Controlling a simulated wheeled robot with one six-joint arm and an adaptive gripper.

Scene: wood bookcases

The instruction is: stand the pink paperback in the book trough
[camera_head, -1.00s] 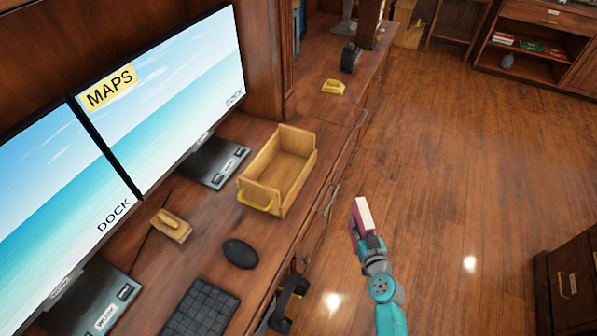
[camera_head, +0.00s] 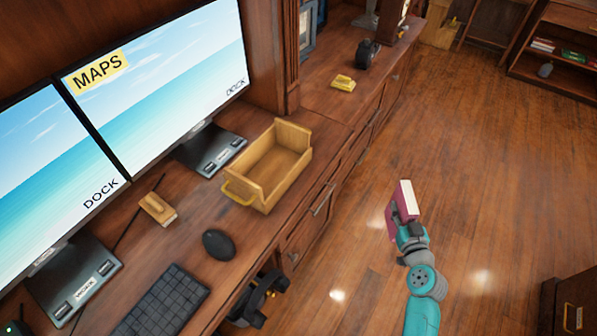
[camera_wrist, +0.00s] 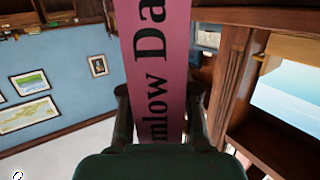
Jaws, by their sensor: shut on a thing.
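The pink paperback (camera_head: 404,201) is upright in my gripper (camera_head: 409,228), with its pale page edge facing up in the head view. In the wrist view the pink cover or spine (camera_wrist: 161,75) shows large dark letters between my two fingers (camera_wrist: 161,118). My gripper is shut on it and holds it over the open floor, right of the desk. The book trough (camera_head: 283,183) is a light wooden open box on the desk, with a yellow handle at its near left end. Its visible inside is empty. The book and the trough are well apart.
On the desk (camera_head: 190,250) are two monitors, a mouse (camera_head: 218,244), a keyboard (camera_head: 163,302) and a wooden block-like item (camera_head: 158,208). A yellow object (camera_head: 343,83) and a black tape dispenser-like item (camera_head: 367,53) stand farther back. Open floor lies right.

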